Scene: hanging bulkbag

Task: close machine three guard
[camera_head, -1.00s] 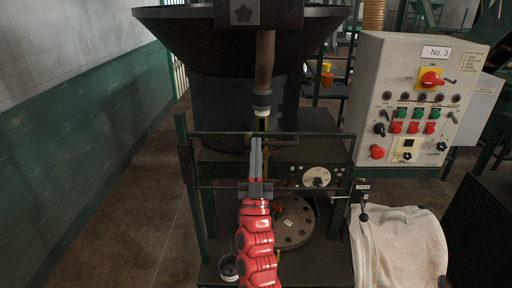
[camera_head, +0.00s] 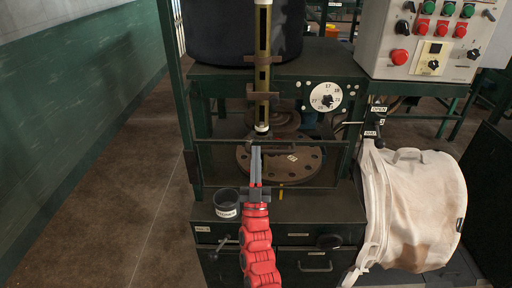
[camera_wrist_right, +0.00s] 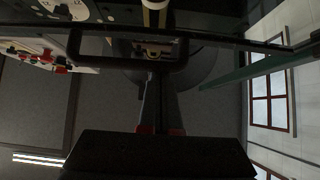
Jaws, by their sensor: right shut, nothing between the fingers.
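The guard (camera_head: 220,141) of the No. 3 machine is a thin dark frame with a see-through panel. It spans the front opening, and its lower bar lies near the top of the drawer cabinet (camera_head: 285,237). Whether it touches there I cannot tell. The round drilled disc (camera_head: 305,163) shows behind it. My right gripper (camera_head: 256,150) is shut and empty, with its fingertips at the guard's upper bar; contact is unclear. The fingers also show in the right wrist view (camera_wrist_right: 157,105), below a dark bar. My left gripper is out of view.
The control panel (camera_head: 433,45) stands at the upper right, above a white cloth-covered drum (camera_head: 410,205). Floor at left (camera_head: 120,200) is clear.

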